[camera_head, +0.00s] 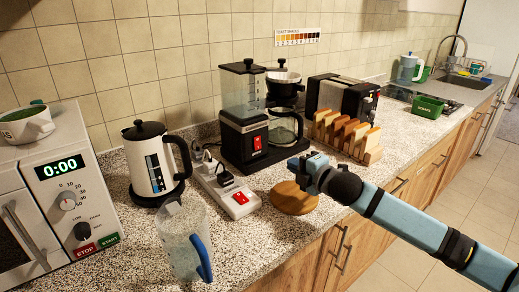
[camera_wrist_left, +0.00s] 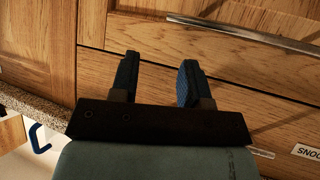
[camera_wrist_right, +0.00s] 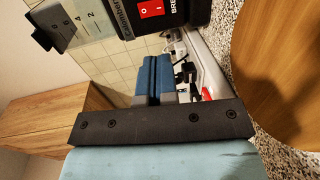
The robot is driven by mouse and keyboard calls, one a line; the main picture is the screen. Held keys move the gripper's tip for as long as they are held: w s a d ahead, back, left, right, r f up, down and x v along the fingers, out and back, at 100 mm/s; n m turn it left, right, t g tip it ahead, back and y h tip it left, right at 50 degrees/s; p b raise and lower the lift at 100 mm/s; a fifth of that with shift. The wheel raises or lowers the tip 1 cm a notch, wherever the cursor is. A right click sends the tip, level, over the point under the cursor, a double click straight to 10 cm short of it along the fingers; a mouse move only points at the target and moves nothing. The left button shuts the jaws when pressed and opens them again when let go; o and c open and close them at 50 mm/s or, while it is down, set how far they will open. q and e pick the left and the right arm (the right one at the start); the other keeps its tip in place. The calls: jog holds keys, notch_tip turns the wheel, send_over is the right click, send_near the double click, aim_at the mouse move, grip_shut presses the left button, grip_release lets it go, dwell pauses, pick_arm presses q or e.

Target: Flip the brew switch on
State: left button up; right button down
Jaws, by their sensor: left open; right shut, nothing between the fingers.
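The black coffee maker (camera_head: 243,115) stands on the counter by the wall, with a clear water tank on top and a glass carafe (camera_head: 284,128) at its side. Its red brew switch (camera_head: 257,141) is on the lower front; in the right wrist view the switch (camera_wrist_right: 150,9) shows at the top, marked O and I. My right gripper (camera_head: 298,165) is shut and empty, in front of the coffee maker and apart from the switch; its closed fingers also show in the right wrist view (camera_wrist_right: 153,78). My left gripper (camera_wrist_left: 157,80) is open and empty, facing wooden drawer fronts.
A round wooden board (camera_head: 294,198) lies below my right gripper. A power strip (camera_head: 232,192) with a red switch, a white kettle (camera_head: 152,160) and a clear pitcher (camera_head: 182,240) stand left. A toast rack (camera_head: 345,137) and toaster (camera_head: 343,98) are right.

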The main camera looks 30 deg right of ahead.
aim_at(259, 148)
jog(key=shift+s, duration=0.1)
jog(key=shift+w, duration=0.45)
pick_arm(q)
jog(key=shift+w+b, duration=0.15)
jog(key=shift+b, duration=0.2)
pick_arm(e)
jog(key=w, duration=0.4)
jog(key=w+f, duration=0.1)
jog(key=w, duration=0.3)
jog(key=w+a, duration=0.1)
jog(key=w, duration=0.4)
jog(key=shift+f, duration=0.35)
jog(key=shift+w+a+f+b, duration=0.1)
jog(key=shift+w+f+b, duration=0.1)
jog(key=shift+b, duration=0.15)
jog(key=shift+r, duration=0.2)
pick_arm(q)
jog(key=shift+d, duration=0.1)
jog(key=shift+r, duration=0.1)
pick_arm(e)
jog(key=shift+f, duration=0.1)
